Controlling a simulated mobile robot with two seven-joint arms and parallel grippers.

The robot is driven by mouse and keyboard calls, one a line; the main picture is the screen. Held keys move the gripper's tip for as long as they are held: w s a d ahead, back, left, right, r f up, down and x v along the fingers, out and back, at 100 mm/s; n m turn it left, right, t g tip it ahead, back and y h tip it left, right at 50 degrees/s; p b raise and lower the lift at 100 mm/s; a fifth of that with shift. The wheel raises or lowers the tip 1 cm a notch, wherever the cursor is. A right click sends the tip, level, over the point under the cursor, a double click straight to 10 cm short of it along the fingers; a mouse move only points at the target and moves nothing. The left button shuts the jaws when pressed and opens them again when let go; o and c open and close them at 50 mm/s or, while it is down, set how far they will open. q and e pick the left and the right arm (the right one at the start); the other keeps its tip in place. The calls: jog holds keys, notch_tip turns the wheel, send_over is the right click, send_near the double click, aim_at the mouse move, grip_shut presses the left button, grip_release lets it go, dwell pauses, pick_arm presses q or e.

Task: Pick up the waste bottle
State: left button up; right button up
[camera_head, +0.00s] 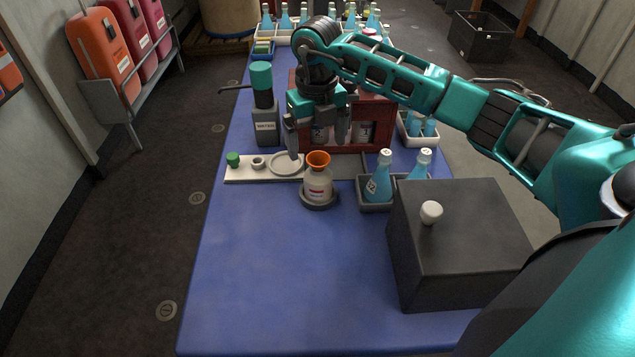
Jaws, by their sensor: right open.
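The waste bottle (318,187), a squat clear bottle with an orange funnel in its neck and a white label with a red mark, stands upright on a dark round base on the blue table (270,270). My right gripper (317,143) is open and empty, pointing down, with its fingers spread. In the picture it appears just above and behind the funnel, apart from the bottle. My left gripper is not in view.
A white board with a ring and green cap (240,172) lies left of the bottle. A grey rack (372,207) with blue bottles is to the right, beside a dark box (455,250) with a white knob. A WATER bottle (265,125) and red cabinet (372,110) stand behind. The front left table is clear.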

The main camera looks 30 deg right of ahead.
aim_at(318, 167)
notch_tip(318, 167, down, 7)
jog(key=shift+s+f, duration=0.1)
jog(key=shift+f, duration=0.05)
dwell(0.4)
jog(key=shift+c, duration=0.3)
jog(key=c, duration=1.1)
jog(key=shift+r, duration=0.2)
